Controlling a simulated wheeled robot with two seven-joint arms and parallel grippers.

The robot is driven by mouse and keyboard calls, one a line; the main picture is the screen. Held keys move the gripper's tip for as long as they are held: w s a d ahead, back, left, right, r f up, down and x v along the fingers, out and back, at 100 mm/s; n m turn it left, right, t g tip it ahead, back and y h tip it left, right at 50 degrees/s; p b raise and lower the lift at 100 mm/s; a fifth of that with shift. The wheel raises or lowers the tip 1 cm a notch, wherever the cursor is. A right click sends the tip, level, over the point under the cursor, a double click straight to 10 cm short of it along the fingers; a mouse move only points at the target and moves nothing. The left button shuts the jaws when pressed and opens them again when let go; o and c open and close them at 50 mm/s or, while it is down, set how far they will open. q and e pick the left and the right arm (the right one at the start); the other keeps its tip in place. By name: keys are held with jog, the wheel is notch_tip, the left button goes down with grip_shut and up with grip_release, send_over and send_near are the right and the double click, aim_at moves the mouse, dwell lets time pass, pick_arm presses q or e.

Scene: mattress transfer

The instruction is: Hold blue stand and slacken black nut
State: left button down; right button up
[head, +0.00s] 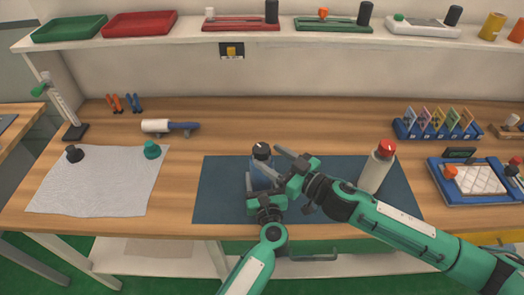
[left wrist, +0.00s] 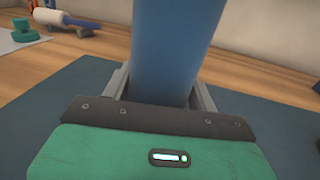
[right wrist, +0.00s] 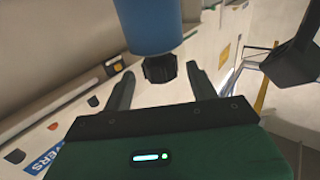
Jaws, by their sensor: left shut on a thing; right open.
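The blue stand (head: 262,174) is upright on the dark blue mat (head: 222,190), with the black nut (head: 261,150) on top. My left gripper (head: 262,188) is shut on the stand from the near side; in the left wrist view the blue stand (left wrist: 165,50) fills the space between its fingers. My right gripper (head: 277,162) is open, just right of the stand's top. In the right wrist view the black nut (right wrist: 160,68) lies between and slightly beyond the spread fingertips, with gaps on both sides. I cannot tell from the head view whether they touch it.
A white bottle with a red cap (head: 378,170) stands on the mat behind my right forearm. A blue tray (head: 440,190) is at right. The mat's left part is clear.

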aim_at(268, 155)
jog(key=shift+x, duration=2.1)
jog(key=c, duration=1)
